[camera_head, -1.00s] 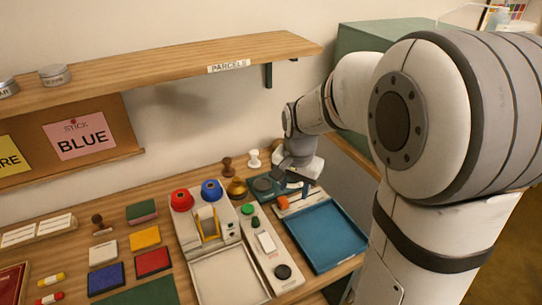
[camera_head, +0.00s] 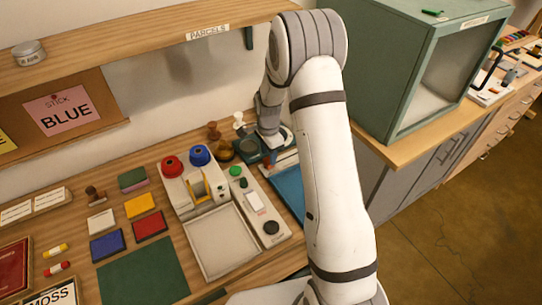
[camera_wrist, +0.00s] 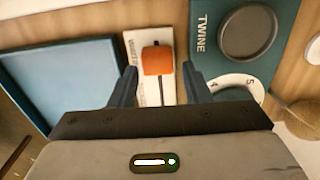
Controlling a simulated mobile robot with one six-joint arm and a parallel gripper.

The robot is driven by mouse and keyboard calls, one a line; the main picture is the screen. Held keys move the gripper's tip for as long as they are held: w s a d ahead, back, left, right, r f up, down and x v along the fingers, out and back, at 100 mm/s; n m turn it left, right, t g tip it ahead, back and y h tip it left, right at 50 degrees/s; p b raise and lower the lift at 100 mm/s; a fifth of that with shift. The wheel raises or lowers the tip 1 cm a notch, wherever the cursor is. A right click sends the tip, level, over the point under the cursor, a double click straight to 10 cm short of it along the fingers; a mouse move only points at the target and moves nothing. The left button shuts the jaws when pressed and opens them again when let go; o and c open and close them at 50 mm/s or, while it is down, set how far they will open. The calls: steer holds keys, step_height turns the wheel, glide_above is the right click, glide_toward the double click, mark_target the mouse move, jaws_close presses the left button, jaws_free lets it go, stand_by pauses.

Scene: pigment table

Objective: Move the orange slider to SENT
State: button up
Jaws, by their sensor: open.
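The orange slider (camera_wrist: 157,59) shows in the wrist view as a block on a narrow pale panel (camera_wrist: 140,38) with a dark slot running along its middle. Small lettering beside the slot is too unclear to read. My gripper (camera_wrist: 158,76) is open, with one finger on each side of the orange slider and small gaps showing. I cannot tell whether the fingers reach down to its height. In the head view my gripper is at the back right of the table, and my arm hides most of the slider's panel.
A blue tray (camera_wrist: 65,75) lies left of the panel in the wrist view.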

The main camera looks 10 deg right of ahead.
steer(key=shift+f, duration=1.45)
steer(key=shift+c, duration=0.4)
